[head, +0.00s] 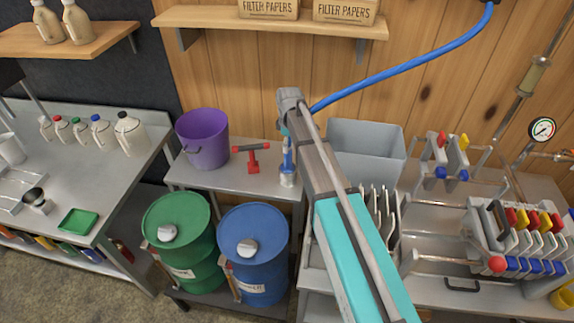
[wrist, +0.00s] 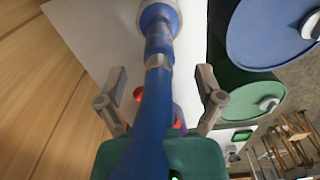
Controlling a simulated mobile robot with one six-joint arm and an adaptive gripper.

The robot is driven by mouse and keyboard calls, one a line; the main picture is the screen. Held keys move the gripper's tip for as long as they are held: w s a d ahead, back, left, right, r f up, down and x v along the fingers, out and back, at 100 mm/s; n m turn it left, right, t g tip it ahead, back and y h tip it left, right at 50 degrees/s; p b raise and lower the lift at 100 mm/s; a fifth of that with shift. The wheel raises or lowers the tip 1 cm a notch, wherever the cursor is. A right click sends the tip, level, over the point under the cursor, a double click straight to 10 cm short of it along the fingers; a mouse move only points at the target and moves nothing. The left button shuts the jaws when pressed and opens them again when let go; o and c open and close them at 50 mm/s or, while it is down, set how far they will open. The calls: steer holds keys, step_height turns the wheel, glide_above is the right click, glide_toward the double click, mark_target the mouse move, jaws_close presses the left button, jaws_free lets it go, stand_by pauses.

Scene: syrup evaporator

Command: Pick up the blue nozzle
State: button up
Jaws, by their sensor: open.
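The blue nozzle (head: 287,158) stands upright on the grey shelf top, its base in a small grey-white holder (head: 288,180). My wrist hides its upper part in the head view. In the wrist view the nozzle (wrist: 160,45) runs down the middle of the picture, with pale collars at its top and middle. My gripper (wrist: 160,98) is open, with one finger on each side of the blue body.
A purple bucket (head: 204,138) and a red tool (head: 252,158) stand left of the nozzle; a grey bin (head: 366,150) is to the right. A blue hose (head: 400,70) crosses the wall. Green (head: 182,240) and blue (head: 254,255) drums stand below the shelf top.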

mark_target(288, 162)
steer(key=shift+f, duration=0.1)
steer(key=shift+w+a+f+b, duration=0.15)
steer(key=shift+f+b, duration=2.35)
steer(key=shift+b, duration=0.1)
jaws_close()
